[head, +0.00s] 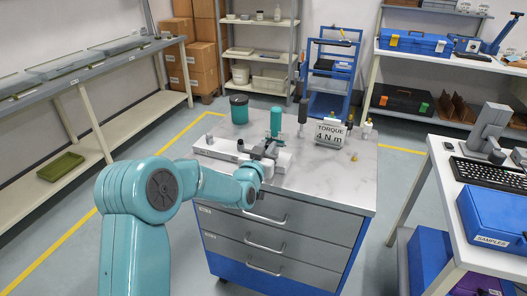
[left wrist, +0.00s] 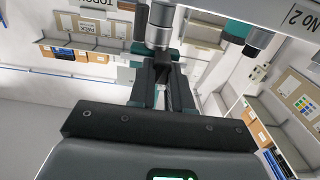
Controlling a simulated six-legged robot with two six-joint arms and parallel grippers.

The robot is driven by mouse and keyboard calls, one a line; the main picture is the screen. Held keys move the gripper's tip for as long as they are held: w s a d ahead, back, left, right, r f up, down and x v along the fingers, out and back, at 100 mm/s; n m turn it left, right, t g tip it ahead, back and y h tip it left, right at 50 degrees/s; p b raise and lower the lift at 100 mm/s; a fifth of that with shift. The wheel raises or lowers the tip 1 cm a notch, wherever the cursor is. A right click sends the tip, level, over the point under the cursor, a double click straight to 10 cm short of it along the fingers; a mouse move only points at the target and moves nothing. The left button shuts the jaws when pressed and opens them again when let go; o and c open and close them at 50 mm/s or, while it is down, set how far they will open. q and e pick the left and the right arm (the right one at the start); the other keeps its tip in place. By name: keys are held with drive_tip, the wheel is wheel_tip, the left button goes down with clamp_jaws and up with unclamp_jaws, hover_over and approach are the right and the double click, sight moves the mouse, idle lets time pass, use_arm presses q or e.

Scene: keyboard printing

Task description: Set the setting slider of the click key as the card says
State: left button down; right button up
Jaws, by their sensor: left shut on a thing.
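A tool with an upright teal handle (head: 277,121), which looks like the click key, stands behind my left gripper (head: 268,151). In the left wrist view my left gripper (left wrist: 166,82) is shut on a part below a grey metal cylinder (left wrist: 160,28). The fingers hide most of the held part, so I cannot read the slider's setting. My right gripper is not in view.
A white bar-like fixture (head: 222,148) lies beside the gripper on the marble top (head: 325,182). A teal jar (head: 239,109) stands behind it. A black-handled tool (head: 302,112) and several coloured knobs stand near the card. The front right of the top is clear.

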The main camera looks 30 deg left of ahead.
use_arm(q)
drive_tip(key=shift+w+d, duration=0.15)
drive_tip(key=shift+d, duration=0.25)
drive_tip(key=shift+r, duration=0.1)
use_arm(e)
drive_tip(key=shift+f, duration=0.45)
use_arm(q)
drive_tip(key=c, duration=1.1)
unclamp_jaws()
drive_tip(key=shift+o, duration=0.3)
drive_tip(key=b+v, duration=0.3)
drive_tip(key=v, duration=1.3)
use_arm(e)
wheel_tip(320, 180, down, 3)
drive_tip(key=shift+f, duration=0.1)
